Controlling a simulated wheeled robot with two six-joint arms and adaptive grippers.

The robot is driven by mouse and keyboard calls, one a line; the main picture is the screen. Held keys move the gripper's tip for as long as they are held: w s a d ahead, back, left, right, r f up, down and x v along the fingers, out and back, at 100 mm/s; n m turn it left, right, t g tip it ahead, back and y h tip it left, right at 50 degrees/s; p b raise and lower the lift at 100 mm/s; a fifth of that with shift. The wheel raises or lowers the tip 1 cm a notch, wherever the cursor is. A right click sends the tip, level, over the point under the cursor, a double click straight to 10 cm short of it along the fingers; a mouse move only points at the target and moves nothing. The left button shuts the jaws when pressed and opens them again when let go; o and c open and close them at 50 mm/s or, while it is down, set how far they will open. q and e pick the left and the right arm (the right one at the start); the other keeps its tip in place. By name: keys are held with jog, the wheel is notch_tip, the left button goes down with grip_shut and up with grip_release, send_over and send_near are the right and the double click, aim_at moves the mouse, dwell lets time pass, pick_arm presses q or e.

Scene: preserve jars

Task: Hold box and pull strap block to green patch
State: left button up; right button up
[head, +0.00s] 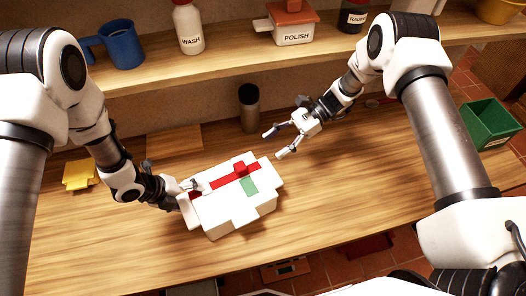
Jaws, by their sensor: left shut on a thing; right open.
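A white box (220,207) with stepped sides sits on the wooden table. A red strap (226,180) runs across its top, with a raised red block (240,169) on it. A green patch (250,187) lies on the box top just in front of the block. My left gripper (188,190) is shut on the left end of the box; its fingertips are partly hidden there. My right gripper (277,144) is open and empty, behind and to the right of the box, apart from the block.
A dark cylinder (249,108) stands behind the box. A yellow item (80,175) lies at the left. A shelf above holds a blue mug (122,45), WASH bottle (188,28) and POLISH container (293,30). A green bin (489,124) is at the right. The table's right part is clear.

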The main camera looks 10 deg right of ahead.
pick_arm(q)
jog(key=shift+s+a+f, duration=0.1)
jog(key=shift+s+f, duration=0.15)
jog(key=shift+f, duration=0.05)
jog(key=o, duration=1.4)
jog(key=shift+o, duration=0.2)
jog(key=shift+w, duration=0.35)
jog(key=shift+r, duration=0.2)
jog(key=v, duration=1.1)
jog(key=shift+a+r, duration=0.15)
jog(key=shift+a, duration=0.05)
pick_arm(e)
jog(key=shift+w+f, duration=0.1)
jog(key=shift+w, duration=0.1)
jog(key=shift+s+f, duration=0.1)
